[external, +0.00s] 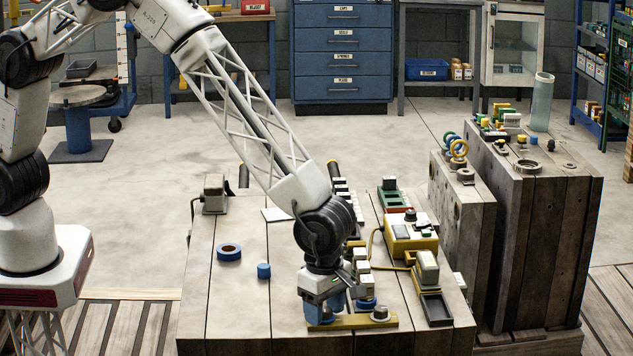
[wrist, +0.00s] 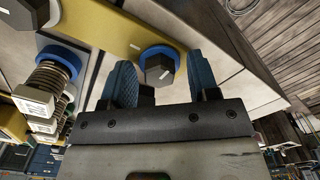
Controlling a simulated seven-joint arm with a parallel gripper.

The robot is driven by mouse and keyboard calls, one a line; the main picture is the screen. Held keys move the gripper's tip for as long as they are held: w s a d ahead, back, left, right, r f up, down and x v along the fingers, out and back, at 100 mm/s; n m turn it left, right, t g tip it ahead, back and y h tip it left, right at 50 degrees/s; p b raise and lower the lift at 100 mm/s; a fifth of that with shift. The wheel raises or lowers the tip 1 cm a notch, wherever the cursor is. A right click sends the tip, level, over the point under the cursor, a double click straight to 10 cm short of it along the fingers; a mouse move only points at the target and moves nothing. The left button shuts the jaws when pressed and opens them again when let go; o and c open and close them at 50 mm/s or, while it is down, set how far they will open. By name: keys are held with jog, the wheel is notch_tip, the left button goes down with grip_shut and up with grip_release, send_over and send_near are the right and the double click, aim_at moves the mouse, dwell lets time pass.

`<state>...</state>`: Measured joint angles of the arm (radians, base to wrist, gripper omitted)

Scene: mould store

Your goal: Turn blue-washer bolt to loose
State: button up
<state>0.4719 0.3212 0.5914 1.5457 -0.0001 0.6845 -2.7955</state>
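The blue-washer bolt (wrist: 157,70) shows in the wrist view as a dark hex head with a pale line on it, over a blue washer (wrist: 153,50). It sits at the edge of a yellow bar (wrist: 115,28), which also shows at the front of the bench in the external view (external: 352,322). My gripper (wrist: 163,78) is open, with one blue finger on each side of the bolt head and a small gap visible on both sides. In the external view my gripper (external: 324,312) points down at the bar's left part and hides this bolt.
Just behind are white-tagged spring posts, one with a blue ring (wrist: 62,58). A yellow box (external: 408,238) and a dark tray (external: 436,308) lie to the right. The bench's left side is mostly clear around a blue ring (external: 229,252).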

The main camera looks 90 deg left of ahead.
aim_at(324, 308)
jog(key=shift+r, duration=3.9)
jog(key=shift+r, duration=0.1)
